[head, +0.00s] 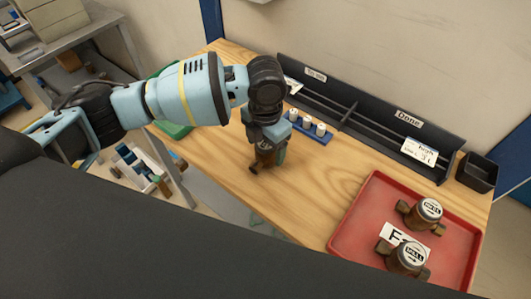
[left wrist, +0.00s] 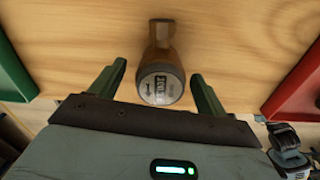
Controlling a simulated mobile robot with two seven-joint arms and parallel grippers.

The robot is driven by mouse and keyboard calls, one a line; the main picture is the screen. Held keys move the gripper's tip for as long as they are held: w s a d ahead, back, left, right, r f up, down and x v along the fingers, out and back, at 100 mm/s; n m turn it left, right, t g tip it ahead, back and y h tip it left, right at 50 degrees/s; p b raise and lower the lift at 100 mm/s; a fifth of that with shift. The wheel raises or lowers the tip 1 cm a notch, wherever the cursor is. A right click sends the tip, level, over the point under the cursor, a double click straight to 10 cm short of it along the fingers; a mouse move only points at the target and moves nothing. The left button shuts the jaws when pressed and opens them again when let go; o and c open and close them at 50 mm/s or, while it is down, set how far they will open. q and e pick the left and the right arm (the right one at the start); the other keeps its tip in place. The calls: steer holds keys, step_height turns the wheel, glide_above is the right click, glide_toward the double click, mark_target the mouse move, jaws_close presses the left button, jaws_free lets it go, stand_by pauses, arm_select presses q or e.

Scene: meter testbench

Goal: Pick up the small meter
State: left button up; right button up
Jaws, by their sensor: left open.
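The small meter, with a brass-brown body and a round grey dial face, stands on the wooden table. It shows in the left wrist view (left wrist: 161,84) between the two green fingers of my left gripper (left wrist: 158,82), with a gap on each side. Its pipe end points away toward the top of that view. In the head view my left gripper (head: 268,148) points down over the table, and the meter (head: 264,160) is mostly hidden by the fingers. The fingers are open. My right gripper is not in view.
A red tray (head: 350,222) at the right holds two larger brass meters (head: 424,213) and a white card. A blue block with white pegs (head: 310,128) stands just behind the gripper. A black rack (head: 370,122) and black bin (head: 477,172) line the back. A green tray (head: 172,130) is at left.

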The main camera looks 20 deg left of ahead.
arm_select(q)
steer(key=shift+f, duration=0.6)
steer(key=c, duration=1.4)
steer(key=shift+r, duration=0.1)
steer(key=shift+r, duration=0.5)
step_height(320, 180, up, 2)
steer(key=shift+r, duration=0.15)
steer(key=s+d, duration=0.2)
steer(key=s, duration=0.2)
steer(key=s+d+r, duration=0.1)
steer(key=s+d, duration=0.1)
steer(key=s, duration=0.3)
steer(key=s+d, duration=0.2)
steer(key=s, duration=0.3)
steer(key=shift+s+d+r, duration=0.25)
steer(key=shift+d+r, duration=0.05)
steer(key=shift+d, duration=0.1)
